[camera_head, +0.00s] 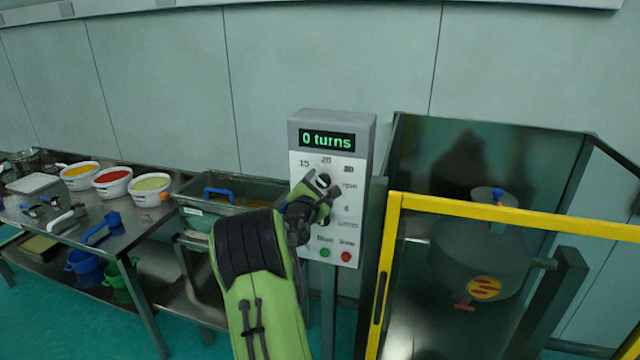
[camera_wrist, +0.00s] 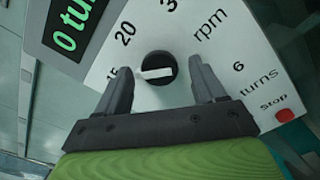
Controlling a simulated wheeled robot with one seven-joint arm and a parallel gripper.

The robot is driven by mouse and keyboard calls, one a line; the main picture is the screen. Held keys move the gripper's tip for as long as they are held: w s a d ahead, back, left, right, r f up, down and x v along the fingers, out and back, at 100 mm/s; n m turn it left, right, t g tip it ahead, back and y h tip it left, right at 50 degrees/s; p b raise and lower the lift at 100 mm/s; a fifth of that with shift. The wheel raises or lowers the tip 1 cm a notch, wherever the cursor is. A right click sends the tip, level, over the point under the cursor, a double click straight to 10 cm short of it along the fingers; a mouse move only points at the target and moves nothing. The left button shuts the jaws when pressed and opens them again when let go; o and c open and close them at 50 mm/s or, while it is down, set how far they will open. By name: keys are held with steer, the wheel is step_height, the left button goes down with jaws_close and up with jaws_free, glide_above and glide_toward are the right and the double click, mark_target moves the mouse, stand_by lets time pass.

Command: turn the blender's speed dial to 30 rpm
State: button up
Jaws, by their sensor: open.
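The speed dial (camera_wrist: 158,68) is a round black knob with a white pointer bar on the grey-white control panel (camera_head: 359,230). In the wrist view the bar lies nearly level, its left end toward the 15 mark, which my left finger partly covers. The 20 and 30 marks lie above it. My gripper (camera_wrist: 159,72) is open, its two dark fingers on either side of the dial with visible gaps. In the head view my gripper (camera_head: 328,192) hides the dial. The display (camera_head: 326,140) reads "0 turns".
Green and red buttons (camera_head: 346,257) sit low on the panel. A yellow-framed guard (camera_head: 391,260) and the grey blender drum (camera_head: 470,250) stand right of it. A metal table (camera_head: 140,232) with tubs and scoops is at left.

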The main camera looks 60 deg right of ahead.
steer(key=c, duration=1)
steer(key=shift+c, duration=0.2)
steer(key=shift+m+b, duration=0.4)
steer(key=m+b, duration=0.3)
steer(key=m, duration=0.1)
steer(key=shift+f+m+b, duration=0.1)
steer(key=shift+m+b, duration=0.2)
steer(key=shift+b, duration=0.1)
steer(key=m+b, duration=0.3)
steer(key=m, duration=0.1)
steer(key=shift+b, duration=0.35)
steer(key=m+b, duration=0.4)
steer(key=m, duration=0.2)
steer(key=shift+m+b, duration=1.3)
steer(key=shift+m, duration=0.9)
